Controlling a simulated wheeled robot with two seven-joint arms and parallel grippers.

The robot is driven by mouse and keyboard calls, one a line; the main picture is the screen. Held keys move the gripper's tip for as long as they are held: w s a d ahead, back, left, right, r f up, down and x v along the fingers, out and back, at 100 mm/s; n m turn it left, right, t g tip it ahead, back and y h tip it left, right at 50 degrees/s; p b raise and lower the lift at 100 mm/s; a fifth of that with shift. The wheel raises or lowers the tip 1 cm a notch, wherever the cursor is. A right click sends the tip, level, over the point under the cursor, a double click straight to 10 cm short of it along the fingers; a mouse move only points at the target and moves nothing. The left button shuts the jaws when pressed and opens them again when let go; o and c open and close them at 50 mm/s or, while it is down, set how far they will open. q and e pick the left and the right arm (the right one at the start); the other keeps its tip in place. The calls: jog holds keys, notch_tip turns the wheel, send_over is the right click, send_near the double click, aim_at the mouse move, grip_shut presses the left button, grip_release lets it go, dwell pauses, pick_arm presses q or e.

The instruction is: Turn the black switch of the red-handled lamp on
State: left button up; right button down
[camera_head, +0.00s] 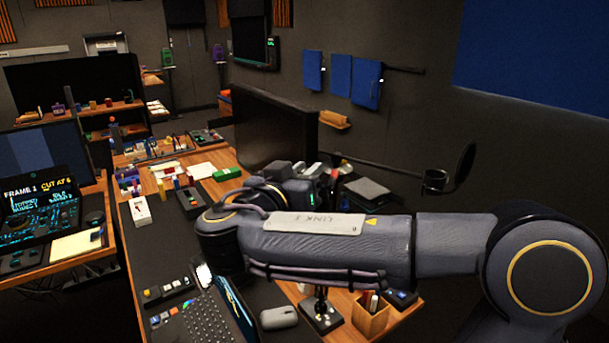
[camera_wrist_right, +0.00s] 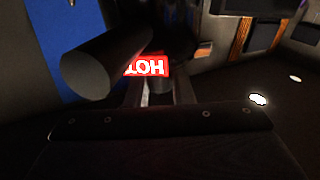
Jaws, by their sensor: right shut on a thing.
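In the right wrist view, a red label reading HOT (camera_wrist_right: 147,66) sits right at my right gripper (camera_wrist_right: 160,92), on or beside dark parts. A dark cylinder (camera_wrist_right: 105,65) lies to its left. The gripper's fingers are close together on a dark part by the label; I cannot tell whether this is the black switch. In the head view my right gripper (camera_head: 312,180) is small and partly hidden behind my forearm, near a small red part (camera_head: 336,160) that may be the lamp's red handle. The lamp's switch cannot be made out. My left gripper is not in view.
A large black monitor (camera_head: 270,130) stands behind the gripper. A thin black arm with a round disc (camera_head: 464,165) reaches out at the right. A keyboard (camera_head: 205,322), a mouse (camera_head: 279,317) and a wooden pen box (camera_head: 370,318) are on the near desk. Blue cloths (camera_head: 340,75) hang on the wall.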

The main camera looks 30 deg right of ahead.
jog(key=n+t+y+b, duration=0.2)
jog(key=y+b, duration=0.1)
jog(key=b, duration=0.1)
jog(key=n+t+y+b, duration=0.2)
jog(key=n+y+b, duration=0.1)
jog(key=b, duration=0.1)
jog(key=shift+s+d+f+t+b, duration=0.1)
jog(key=shift+s+f+t+b, duration=0.1)
jog(key=shift+t+b, duration=0.2)
jog(key=n+y, duration=0.1)
jog(key=t+y, duration=0.1)
jog(key=y, duration=0.1)
jog(key=shift+w+r+n+b, duration=0.1)
jog(key=shift+r+n+b, duration=0.1)
jog(key=shift+n+b, duration=0.2)
jog(key=shift+r+n+t+y+p, duration=0.2)
jog(key=shift+n+t+y+p, duration=0.15)
jog(key=shift+n+y, duration=0.6)
jog(key=shift+r+n+y+p, duration=0.1)
jog(key=shift+n+y+p, duration=0.35)
jog(key=shift+y+p, duration=0.55)
jog(key=shift+n+y+p, duration=0.6)
jog(key=shift+y+p, duration=0.25)
jog(key=shift+y, duration=0.2)
jog(key=shift+w+f+y+p, duration=0.1)
jog(key=shift+f+y+p, duration=0.15)
jog(key=shift+y+p, duration=0.05)
jog(key=shift+f, duration=0.1)
